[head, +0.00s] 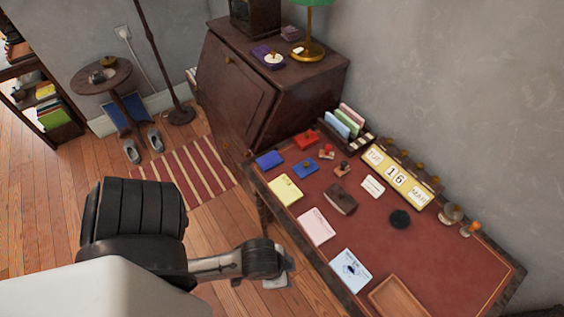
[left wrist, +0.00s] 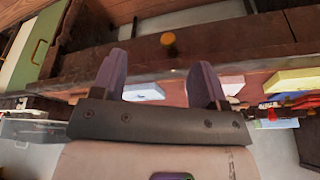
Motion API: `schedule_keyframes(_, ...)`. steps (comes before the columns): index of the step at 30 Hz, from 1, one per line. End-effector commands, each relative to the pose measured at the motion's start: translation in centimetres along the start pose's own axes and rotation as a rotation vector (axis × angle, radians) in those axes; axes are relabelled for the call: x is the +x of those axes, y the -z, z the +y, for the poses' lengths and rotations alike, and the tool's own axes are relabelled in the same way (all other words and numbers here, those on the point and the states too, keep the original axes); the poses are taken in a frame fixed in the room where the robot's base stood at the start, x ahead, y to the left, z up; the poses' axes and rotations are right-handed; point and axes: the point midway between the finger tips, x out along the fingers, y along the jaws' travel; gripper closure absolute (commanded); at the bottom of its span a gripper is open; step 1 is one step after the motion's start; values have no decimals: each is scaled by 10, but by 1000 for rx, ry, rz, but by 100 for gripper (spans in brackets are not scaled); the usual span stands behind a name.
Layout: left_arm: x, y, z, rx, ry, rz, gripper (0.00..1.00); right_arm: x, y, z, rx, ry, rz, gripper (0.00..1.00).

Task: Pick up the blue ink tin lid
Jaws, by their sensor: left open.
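Two flat blue pieces lie on the red desk top (head: 390,228), near its far left corner. One is a plain blue rectangle (head: 270,159) at the edge. The other is a blue piece (head: 305,168) with a small dark spot on top. I cannot tell for sure which is the ink tin lid. My left gripper (head: 277,281) is off the desk's near left side, apart from both pieces. In the left wrist view, my left gripper (left wrist: 160,78) has its two purple fingers spread, with nothing held between them. My right gripper is not in view.
A red piece (head: 306,139), a yellow pad (head: 286,190), a brown rocker-shaped item (head: 341,199) and papers lie near the blue pieces. A letter rack (head: 348,122) and date blocks (head: 396,178) line the wall side. Open floor (head: 215,225) lies left of the desk.

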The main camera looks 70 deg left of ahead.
Motion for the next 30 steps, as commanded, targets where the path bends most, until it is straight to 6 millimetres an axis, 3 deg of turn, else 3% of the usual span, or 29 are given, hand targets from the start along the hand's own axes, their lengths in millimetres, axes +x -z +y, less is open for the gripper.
schedule_keyframes(8, 0, 0, 0, 0, 0, 0, 6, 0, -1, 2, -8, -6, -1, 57)
schedule_keyframes(15, 0, 1, 0, 1, 1, 3, 6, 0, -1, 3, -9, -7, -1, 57)
schedule_keyframes(19, -3, 20, -4, 4, 10, 45, 6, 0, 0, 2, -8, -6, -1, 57)
schedule_keyframes(23, -13, 58, -33, 73, 88, 128, 6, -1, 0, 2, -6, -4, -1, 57)
schedule_keyframes(30, -40, 131, -115, 279, 336, 233, 6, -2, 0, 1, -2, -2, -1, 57)
